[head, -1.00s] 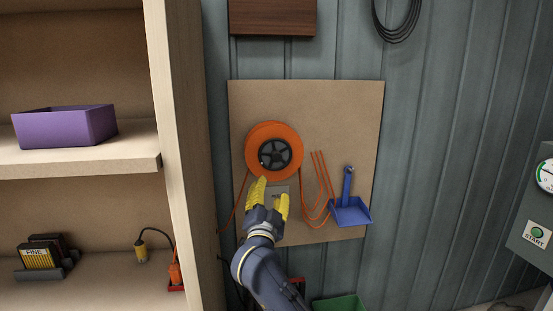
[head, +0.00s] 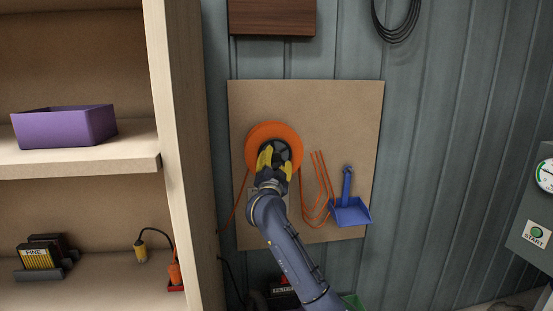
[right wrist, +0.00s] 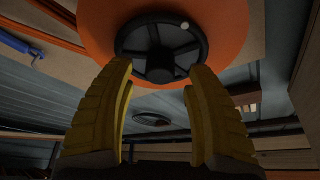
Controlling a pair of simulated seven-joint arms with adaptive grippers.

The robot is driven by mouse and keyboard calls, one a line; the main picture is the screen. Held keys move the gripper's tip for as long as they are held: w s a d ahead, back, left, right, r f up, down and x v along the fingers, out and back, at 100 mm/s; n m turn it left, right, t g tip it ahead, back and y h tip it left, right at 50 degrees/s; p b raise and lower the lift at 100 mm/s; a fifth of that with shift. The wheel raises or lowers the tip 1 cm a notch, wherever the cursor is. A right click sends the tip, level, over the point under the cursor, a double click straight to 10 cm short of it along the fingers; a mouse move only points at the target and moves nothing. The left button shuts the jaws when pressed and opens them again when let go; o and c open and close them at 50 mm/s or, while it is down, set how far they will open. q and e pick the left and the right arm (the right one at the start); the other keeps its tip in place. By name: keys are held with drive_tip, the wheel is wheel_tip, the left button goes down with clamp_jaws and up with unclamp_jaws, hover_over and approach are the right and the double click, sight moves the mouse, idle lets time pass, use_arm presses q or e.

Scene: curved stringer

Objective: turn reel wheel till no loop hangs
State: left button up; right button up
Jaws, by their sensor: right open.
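The orange reel (head: 258,131) is mounted on a tan board on the wall. Its black spoked wheel (right wrist: 160,48) shows in the right wrist view, with a small pale knob (right wrist: 185,26) near its rim. An orange cord (head: 322,190) hangs in loops to the right of the reel, and another stretch runs down to the left. My right gripper (head: 274,158) is in front of the wheel with its yellow fingers open. My left gripper is not in view.
A blue dustpan (head: 350,208) hangs on the board (head: 340,105) just right of the cord loops. A wooden shelf (head: 185,150) with a purple box (head: 65,126) stands at the left. A panel with a start button (head: 537,233) is at the far right.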

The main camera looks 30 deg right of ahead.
drive_tip(key=shift+x, duration=0.9)
drive_tip(key=shift+c, duration=0.5)
clamp_jaws()
